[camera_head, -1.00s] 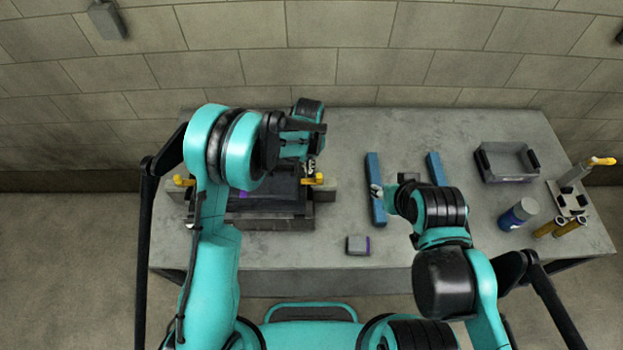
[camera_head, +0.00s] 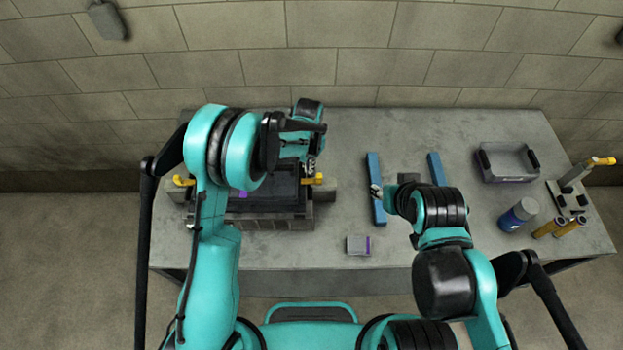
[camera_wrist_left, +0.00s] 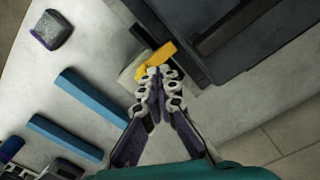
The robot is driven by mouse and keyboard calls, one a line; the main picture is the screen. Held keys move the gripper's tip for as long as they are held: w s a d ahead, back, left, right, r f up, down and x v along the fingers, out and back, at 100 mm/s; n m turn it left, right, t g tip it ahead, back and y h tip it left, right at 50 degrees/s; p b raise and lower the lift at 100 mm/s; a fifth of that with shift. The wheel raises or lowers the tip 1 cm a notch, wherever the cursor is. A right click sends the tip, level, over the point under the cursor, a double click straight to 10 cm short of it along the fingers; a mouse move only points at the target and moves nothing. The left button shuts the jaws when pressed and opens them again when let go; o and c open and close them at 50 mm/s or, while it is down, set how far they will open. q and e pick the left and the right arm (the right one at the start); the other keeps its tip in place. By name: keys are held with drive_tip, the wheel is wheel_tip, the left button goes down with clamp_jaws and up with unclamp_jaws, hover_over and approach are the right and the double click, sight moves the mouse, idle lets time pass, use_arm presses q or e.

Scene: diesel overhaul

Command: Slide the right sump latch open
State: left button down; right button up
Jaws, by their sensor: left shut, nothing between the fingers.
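The right sump latch (camera_head: 316,180) is a small yellow handle at the right side of the dark sump block (camera_head: 275,190). In the left wrist view the yellow latch (camera_wrist_left: 155,60) lies just ahead of my fingertips. My left gripper (camera_head: 310,168) is shut and empty, with its tips at or very close to the latch; contact is hard to tell. The wrist view shows the closed fingers (camera_wrist_left: 154,72) together. My right gripper (camera_head: 376,191) is over the left blue bar, and its finger state is too small to tell. My left arm hides part of the block.
Another yellow latch (camera_head: 183,181) is at the block's left side. Two blue bars (camera_head: 372,165) (camera_head: 436,168) lie on the grey table (camera_head: 400,255). A small grey block (camera_head: 357,245) sits in front. A grey bin (camera_head: 507,163), a canister (camera_head: 518,214) and a tool stand (camera_head: 566,197) are at the right.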

sight(320, 176)
use_arm(q)
drive_tip(key=shift+f, duration=0.2)
drive_tip(key=shift+f+b, duration=2.7)
drive_tip(key=shift+f, duration=0.2)
drive_tip(key=shift+r, duration=0.1)
drive_tip(key=shift+r, duration=0.2)
drive_tip(key=shift+d, duration=0.5)
drive_tip(key=shift+d+b, duration=0.6)
drive_tip(key=shift+d, duration=1.15)
drive_tip(key=shift+a, duration=0.5)
drive_tip(key=shift+r+p, duration=1.85)
drive_tip(key=shift+r, duration=2.2)
